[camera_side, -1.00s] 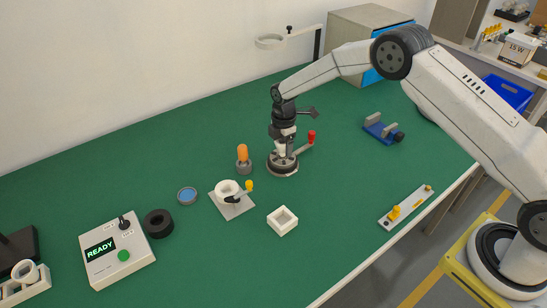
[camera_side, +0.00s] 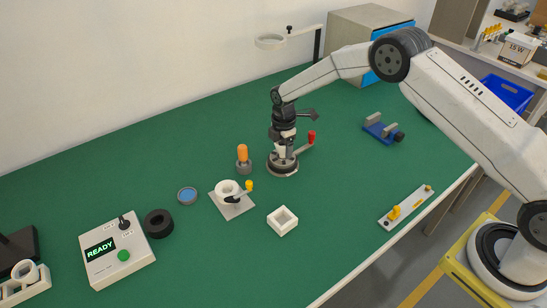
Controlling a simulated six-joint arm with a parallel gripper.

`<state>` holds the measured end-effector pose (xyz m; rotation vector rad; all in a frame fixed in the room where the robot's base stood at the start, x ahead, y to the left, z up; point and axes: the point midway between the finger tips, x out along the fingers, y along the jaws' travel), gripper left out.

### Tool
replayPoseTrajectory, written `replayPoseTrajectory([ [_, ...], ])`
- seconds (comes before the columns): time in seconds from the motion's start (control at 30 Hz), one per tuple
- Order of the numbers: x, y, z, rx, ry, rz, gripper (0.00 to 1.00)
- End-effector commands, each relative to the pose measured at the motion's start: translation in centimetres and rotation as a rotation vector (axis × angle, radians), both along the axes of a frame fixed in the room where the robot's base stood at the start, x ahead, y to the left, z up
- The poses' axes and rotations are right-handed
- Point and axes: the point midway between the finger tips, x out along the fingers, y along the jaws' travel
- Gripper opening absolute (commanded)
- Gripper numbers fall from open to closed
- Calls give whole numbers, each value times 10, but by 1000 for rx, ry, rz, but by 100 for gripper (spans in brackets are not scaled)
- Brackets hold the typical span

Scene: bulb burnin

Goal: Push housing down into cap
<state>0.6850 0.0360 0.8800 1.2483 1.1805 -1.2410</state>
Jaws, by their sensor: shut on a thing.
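My gripper (camera_side: 283,141) points straight down over a round metal fixture (camera_side: 283,168) with a red-knobbed lever (camera_side: 311,136) at its right. It is shut on a small white housing (camera_side: 282,152), which stands upright at the middle of the fixture. The fingers cover much of the housing. The cap is not distinguishable; the spot inside the fixture below the housing is too small and hidden to tell how deep the housing sits.
An orange-topped part (camera_side: 243,154) stands just left of the fixture. A white ring clamp (camera_side: 228,192), a white square tray (camera_side: 283,220), a blue vise (camera_side: 382,129) and a control box (camera_side: 117,250) reading READY stand around. A lamp ring (camera_side: 271,42) overhangs behind.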

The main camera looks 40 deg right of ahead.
Motion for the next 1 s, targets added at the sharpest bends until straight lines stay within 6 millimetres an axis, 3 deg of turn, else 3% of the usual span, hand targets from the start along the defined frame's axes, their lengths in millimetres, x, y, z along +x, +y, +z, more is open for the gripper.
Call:
replayPoseTrajectory([
  [1.0, 0, 0, -9, 0, 0, 0, 19],
])
